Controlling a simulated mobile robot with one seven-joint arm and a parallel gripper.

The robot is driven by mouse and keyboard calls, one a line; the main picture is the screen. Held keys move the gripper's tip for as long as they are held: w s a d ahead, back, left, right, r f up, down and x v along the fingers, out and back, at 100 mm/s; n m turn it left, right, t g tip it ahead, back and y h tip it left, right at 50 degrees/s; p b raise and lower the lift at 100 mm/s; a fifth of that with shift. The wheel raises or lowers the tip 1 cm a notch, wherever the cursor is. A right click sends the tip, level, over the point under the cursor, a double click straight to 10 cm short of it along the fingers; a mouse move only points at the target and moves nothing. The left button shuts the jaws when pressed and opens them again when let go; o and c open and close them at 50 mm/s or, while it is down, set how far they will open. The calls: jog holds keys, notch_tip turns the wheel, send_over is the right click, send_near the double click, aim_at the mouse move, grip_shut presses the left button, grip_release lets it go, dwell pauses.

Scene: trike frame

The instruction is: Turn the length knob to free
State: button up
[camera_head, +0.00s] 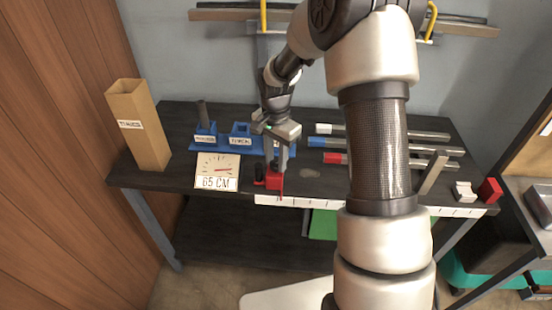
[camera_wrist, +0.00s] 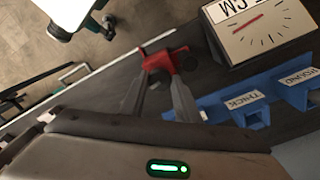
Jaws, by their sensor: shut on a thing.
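A red block (camera_head: 275,182) sits at the front edge of the dark workbench, with a small black knob-like part (camera_head: 259,175) on its left side. My gripper (camera_head: 276,166) points down at the block from above. In the wrist view my two fingers (camera_wrist: 160,72) come together on the upper red part (camera_wrist: 160,58) and are shut on it. The fingers partly hide it, and I cannot tell which part is the length knob. No "free" mark is readable. A dial gauge (camera_head: 218,171) left of the block reads 65 CM; it also shows in the wrist view (camera_wrist: 262,32).
A blue rack (camera_head: 215,148) with labelled holders stands behind the gauge. A tall cardboard box (camera_head: 138,125) stands at the left. Several bars with coloured ends (camera_head: 390,142) lie to the right, partly behind my arm. A white scale strip (camera_head: 300,202) runs along the front edge.

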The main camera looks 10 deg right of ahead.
jog(key=n, duration=0.4)
jog(key=shift+r+n, duration=0.1)
jog(key=shift+n, duration=0.2)
jog(key=n, duration=0.3)
jog(key=shift+n+p, duration=0.3)
jog(key=shift+p, duration=0.05)
jog(key=n, duration=0.4)
jog(key=shift+n+p, duration=0.3)
jog(key=shift+p, duration=0.05)
jog(key=n, duration=0.3)
jog(key=shift+n+p, duration=0.3)
jog(key=shift+p, duration=0.1)
jog(key=n+p, duration=0.1)
jog(key=n, duration=0.3)
jog(key=shift+n, duration=0.3)
jog(key=n+p, duration=0.1)
jog(key=n, duration=0.2)
jog(key=shift+n, duration=0.3)
jog(key=n+p, duration=0.2)
jog(key=n, duration=0.2)
jog(key=shift+n+p, duration=0.7)
jog(key=shift+n, duration=1)
